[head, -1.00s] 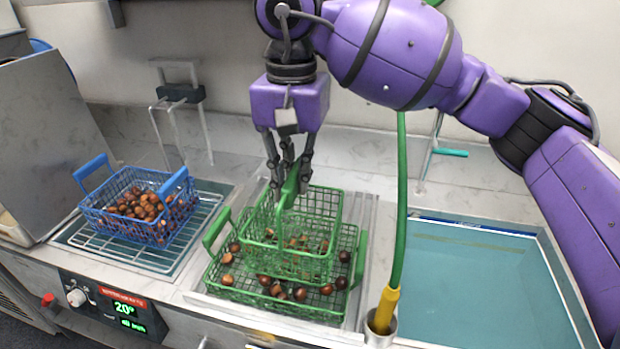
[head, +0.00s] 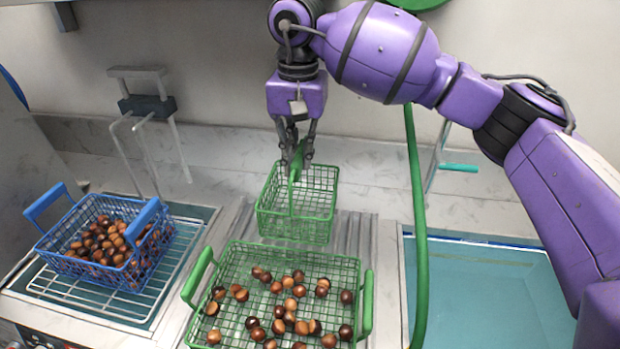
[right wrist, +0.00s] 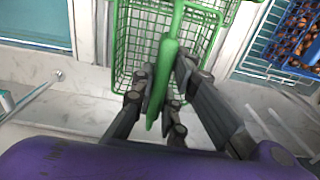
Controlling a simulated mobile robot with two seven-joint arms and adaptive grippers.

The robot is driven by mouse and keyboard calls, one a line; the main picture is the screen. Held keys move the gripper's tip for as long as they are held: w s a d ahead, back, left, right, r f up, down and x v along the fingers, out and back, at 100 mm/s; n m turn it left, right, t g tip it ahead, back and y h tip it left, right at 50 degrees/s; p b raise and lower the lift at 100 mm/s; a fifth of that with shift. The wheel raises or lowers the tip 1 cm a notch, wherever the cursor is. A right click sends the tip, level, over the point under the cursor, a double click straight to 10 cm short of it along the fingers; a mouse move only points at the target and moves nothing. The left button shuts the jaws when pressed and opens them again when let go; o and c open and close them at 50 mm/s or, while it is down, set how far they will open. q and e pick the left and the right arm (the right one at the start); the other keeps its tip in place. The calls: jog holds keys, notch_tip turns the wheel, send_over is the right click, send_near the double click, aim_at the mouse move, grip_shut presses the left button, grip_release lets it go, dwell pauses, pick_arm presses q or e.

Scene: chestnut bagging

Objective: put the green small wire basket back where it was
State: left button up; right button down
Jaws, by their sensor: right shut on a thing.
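The green small wire basket (head: 297,212) hangs from my right gripper (head: 294,160) by its green handle. It looks empty and is behind the larger green wire basket (head: 228,262), above the ribbed metal surface. In the right wrist view, my right gripper (right wrist: 163,98) is shut on the handle, and the small basket (right wrist: 128,48) shows beyond the fingers. The larger green basket holds several loose chestnuts (head: 292,304) spread over its floor. My left gripper is not in view.
A blue wire basket (head: 148,258) full of chestnuts stands on a wire rack at the left. A teal-water sink (head: 490,300) is at the right. A green hose (head: 418,220) rises between the sink and the baskets. Metal stands (head: 178,140) are at the back wall.

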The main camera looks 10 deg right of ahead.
send_over(310, 198)
notch_tip(310, 198, down, 6)
jog(key=shift+f, duration=1.5)
jog(key=shift+f, duration=0.15)
jog(key=c, duration=1.7)
grip_release()
jog(key=shift+c, duration=0.2)
notch_tip(310, 198, up, 8)
jog(key=shift+s+f, duration=0.1)
jog(key=shift+f, duration=0.05)
